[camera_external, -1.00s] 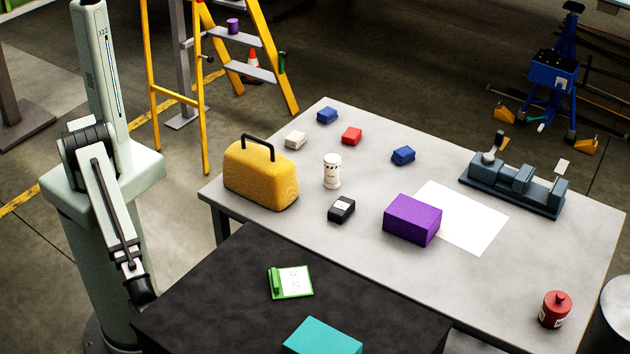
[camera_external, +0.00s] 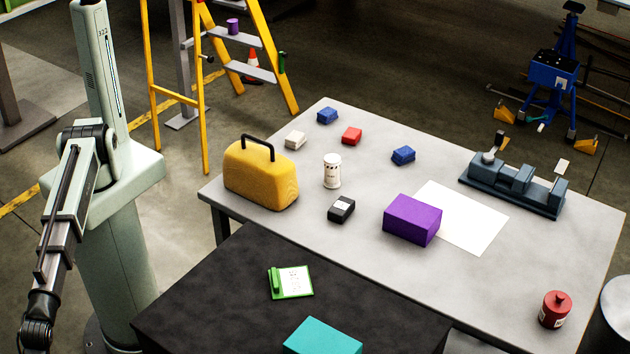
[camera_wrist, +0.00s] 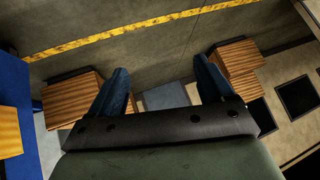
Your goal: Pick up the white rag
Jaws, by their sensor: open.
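The white rag (camera_external: 295,140) is a small folded off-white cloth on the grey table, near its back left edge, behind the yellow case. A red folded cloth (camera_external: 351,136) and two blue ones (camera_external: 327,115) lie apart from it. In the wrist view my gripper (camera_wrist: 165,82) shows two dark blue fingers spread apart with nothing between them. It faces the floor and wooden boxes, and the rag is not in that view. In the external view my arm hangs at the far left, away from the table, and the gripper itself is out of frame.
The yellow case (camera_external: 261,177) with a black handle stands just in front of the rag. A white canister (camera_external: 332,171), a black box (camera_external: 341,208) and a purple box (camera_external: 412,219) stand further right. A yellow ladder (camera_external: 200,100) stands behind the table's left side.

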